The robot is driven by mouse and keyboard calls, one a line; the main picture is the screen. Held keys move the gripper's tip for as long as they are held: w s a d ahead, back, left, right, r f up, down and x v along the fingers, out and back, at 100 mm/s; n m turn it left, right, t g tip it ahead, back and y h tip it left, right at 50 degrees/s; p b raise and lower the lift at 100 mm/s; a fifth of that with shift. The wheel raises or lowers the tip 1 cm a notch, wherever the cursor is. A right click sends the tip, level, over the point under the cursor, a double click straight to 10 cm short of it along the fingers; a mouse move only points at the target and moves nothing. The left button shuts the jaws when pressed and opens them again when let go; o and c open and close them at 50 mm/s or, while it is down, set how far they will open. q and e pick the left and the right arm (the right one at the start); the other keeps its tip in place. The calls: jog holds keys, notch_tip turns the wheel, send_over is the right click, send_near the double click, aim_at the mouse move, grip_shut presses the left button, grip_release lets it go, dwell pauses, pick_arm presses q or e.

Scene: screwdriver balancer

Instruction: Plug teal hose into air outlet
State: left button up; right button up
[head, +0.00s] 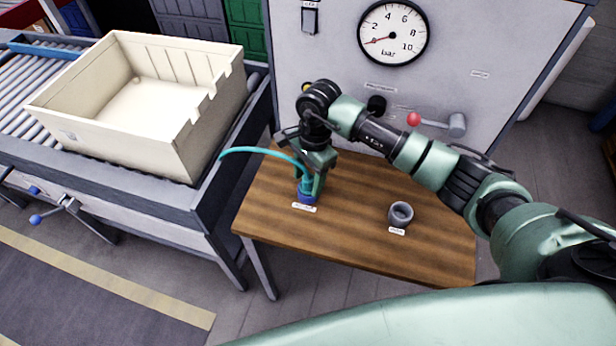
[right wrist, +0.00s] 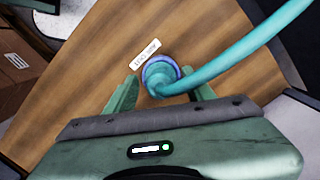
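The teal hose (head: 262,151) arches from the left down to its end in a blue round holder (head: 306,197) on the wooden table. In the right wrist view the hose (right wrist: 225,62) drops into the blue ring (right wrist: 160,70) and hides part of it. My right gripper (head: 306,184) points down over the holder. In the right wrist view its two fingers (right wrist: 160,95) stand apart on either side of the hose end, with gaps visible. A black round fitting (head: 376,104) sits on the grey panel, partly behind my right arm; I cannot tell whether it is the air outlet. My left gripper is out of view.
A grey cup-like holder (head: 400,214) stands to the right on the wooden table (head: 340,240). The panel (head: 460,40) carries a pressure gauge (head: 393,33) with its needle near 0 and a red-knobbed lever (head: 437,122). A cream crate (head: 180,125) sits on the roller conveyor at left.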

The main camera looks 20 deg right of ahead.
aim_at(310, 176)
jog(key=r, duration=0.2)
jog(key=r+b, duration=0.1)
jog(key=r, duration=0.1)
jog(key=r+b, duration=0.1)
jog(key=r, duration=0.1)
jog(key=shift+w+d+r, duration=0.15)
jog(key=shift+w+d, duration=0.1)
jog(key=shift+d, duration=0.15)
jog(key=shift+r, duration=0.7)
